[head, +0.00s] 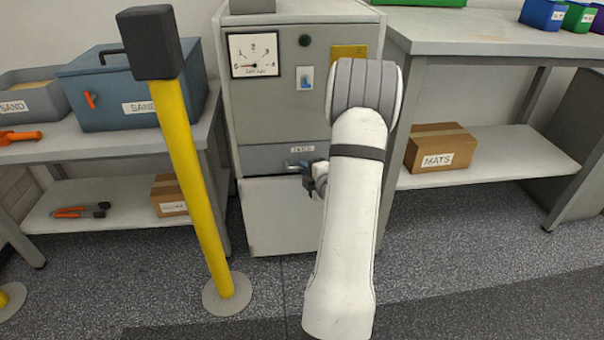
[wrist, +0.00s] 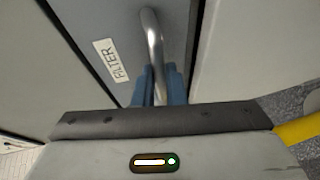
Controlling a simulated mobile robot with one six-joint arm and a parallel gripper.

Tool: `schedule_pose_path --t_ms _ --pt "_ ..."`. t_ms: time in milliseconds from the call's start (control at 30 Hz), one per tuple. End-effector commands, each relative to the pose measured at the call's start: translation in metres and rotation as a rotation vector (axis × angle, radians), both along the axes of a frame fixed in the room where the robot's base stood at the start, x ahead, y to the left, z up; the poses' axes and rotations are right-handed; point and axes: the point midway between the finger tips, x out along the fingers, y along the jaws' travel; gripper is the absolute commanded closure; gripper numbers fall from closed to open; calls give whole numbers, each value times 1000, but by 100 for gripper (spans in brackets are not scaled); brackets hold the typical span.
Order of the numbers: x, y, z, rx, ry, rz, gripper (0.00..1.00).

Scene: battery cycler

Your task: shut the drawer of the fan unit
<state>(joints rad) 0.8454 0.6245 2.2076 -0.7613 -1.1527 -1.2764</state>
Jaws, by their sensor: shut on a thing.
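The fan unit (head: 265,110) is a grey cabinet in the middle of the head view. Its drawer (head: 262,155) is a darker grey band across the front, below the switch panel. The drawer shows in the wrist view (wrist: 105,25) with a FILTER label and a bent metal handle (wrist: 151,35). My gripper (head: 308,172) is at the handle, and its blue fingers in the wrist view (wrist: 158,84) are shut on the handle. My arm hides the right part of the drawer front. I cannot tell how far the drawer stands out.
A yellow post (head: 190,160) with a black top stands left of the unit. A left bench (head: 110,145) carries a blue-grey box (head: 125,95). A right bench (head: 470,35) has a carton (head: 440,147) on its shelf.

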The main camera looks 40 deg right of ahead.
Motion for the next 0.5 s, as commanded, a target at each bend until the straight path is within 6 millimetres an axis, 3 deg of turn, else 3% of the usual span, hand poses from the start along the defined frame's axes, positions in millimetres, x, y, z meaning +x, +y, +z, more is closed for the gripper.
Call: schedule_pose_path --t_ms 300,500 --pt "2 -2 3 -5 -6 -2 67" --pt "1 -2 2 -4 -5 -2 67"
